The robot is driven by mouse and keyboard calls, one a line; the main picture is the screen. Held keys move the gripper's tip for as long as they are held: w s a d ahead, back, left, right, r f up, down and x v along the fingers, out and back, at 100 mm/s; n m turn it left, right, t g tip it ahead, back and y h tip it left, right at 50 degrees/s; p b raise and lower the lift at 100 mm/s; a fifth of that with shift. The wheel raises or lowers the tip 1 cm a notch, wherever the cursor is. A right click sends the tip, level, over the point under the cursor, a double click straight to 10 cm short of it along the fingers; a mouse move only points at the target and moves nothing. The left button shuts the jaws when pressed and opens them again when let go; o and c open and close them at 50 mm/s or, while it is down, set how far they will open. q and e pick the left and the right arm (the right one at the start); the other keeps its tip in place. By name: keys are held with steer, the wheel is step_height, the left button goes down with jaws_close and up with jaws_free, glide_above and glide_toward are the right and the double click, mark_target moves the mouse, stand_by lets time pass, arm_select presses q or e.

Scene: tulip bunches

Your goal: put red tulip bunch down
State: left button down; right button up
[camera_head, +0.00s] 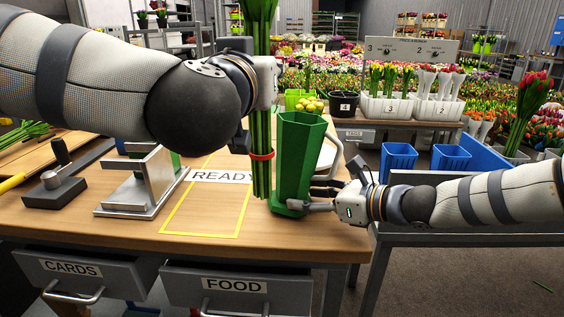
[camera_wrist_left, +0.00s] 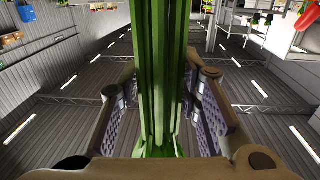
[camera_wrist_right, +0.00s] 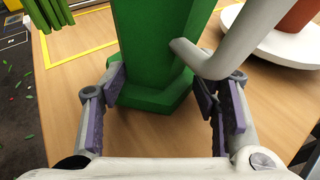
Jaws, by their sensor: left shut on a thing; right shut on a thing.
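My left gripper (camera_head: 264,82) is shut on a tulip bunch whose green stems (camera_head: 261,130) hang upright with a red band around them. Its flower heads are cut off by the top of the head view, so their colour is hidden. The stems (camera_wrist_left: 158,70) run between the fingers in the left wrist view. The stem ends are at the right edge of the yellow-outlined READY area (camera_head: 205,215), left of a green vase (camera_head: 295,150); I cannot tell whether they touch the table. My right gripper (camera_head: 322,198) is shut on the vase low down, near its foot (camera_wrist_right: 150,100).
A grey metal press (camera_head: 140,185) and a hand crank (camera_head: 62,185) stand on the left of the wooden table. The vase has a pale handle (camera_wrist_right: 215,65). Blue bins (camera_head: 398,160) and a bunch of red tulips (camera_head: 530,100) are at the right. Drawers marked CARDS and FOOD (camera_head: 235,285) are below.

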mark_target(258, 118)
arm_select(q)
step_height(258, 118, down, 7)
steer(key=shift+r, duration=0.2)
steer(key=shift+f, duration=0.1)
steer(key=shift+f, duration=0.15)
steer(key=c, duration=1.2)
jaws_free()
steer(key=shift+o, duration=0.2)
